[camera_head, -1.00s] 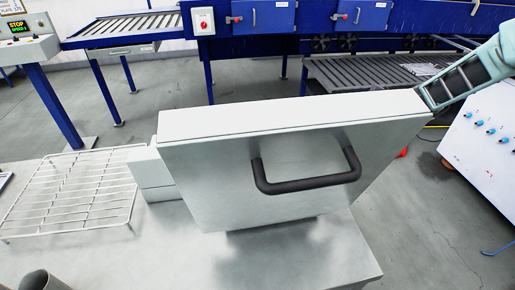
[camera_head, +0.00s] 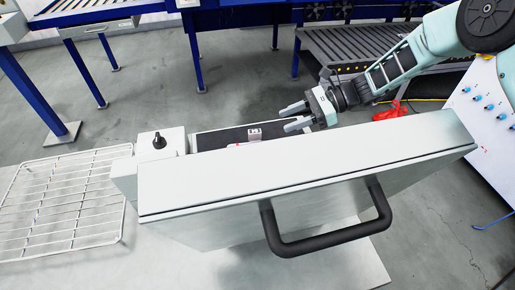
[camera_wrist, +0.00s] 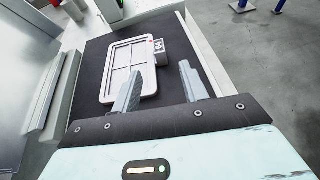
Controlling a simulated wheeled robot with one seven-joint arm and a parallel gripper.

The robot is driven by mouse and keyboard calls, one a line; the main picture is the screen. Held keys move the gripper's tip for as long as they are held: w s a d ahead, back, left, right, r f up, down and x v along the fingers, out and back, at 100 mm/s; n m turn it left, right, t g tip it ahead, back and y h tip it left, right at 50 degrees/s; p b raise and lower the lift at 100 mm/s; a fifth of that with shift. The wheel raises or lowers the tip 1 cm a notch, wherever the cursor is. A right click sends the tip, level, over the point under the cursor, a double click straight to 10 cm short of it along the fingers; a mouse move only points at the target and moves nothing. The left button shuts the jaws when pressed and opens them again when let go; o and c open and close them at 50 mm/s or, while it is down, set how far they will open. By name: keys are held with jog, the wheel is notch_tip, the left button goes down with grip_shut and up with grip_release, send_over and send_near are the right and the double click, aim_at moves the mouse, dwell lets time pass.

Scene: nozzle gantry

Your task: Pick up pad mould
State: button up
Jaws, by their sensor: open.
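In the wrist view the pad mould looks to be a pale rectangular frame with divided panels (camera_wrist: 122,66), lying flat on a dark surface (camera_wrist: 92,62). A small grey block (camera_wrist: 158,55) sits at its right side. My gripper (camera_wrist: 160,76) is open and empty; its left finger overlaps the mould's near part in the picture, and its right finger is to the right of it. I cannot tell the height gap. In the head view my gripper (camera_head: 288,117) is above the dark surface (camera_head: 222,138), behind the raised lid, which hides most of the mould; the small block (camera_head: 254,134) shows.
The raised white lid (camera_head: 300,165) with a black handle (camera_head: 330,240) stands in front of my gripper. A black knob (camera_head: 159,141) is on the left housing. A wire rack (camera_head: 65,200) lies at left. A white panel with blue knobs (camera_head: 495,120) stands at right.

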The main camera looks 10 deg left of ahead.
aim_at(260, 130)
jog(key=p+x, duration=0.1)
jog(key=x, duration=0.3)
jog(key=p+x, duration=0.2)
jog(key=x, duration=0.2)
jog(key=shift+s+a+p, duration=0.2)
jog(key=shift+p, duration=0.1)
jog(key=shift+s+a+f, duration=0.1)
jog(key=shift+a+f, duration=0.2)
jog(key=shift+a, duration=0.1)
grip_shut()
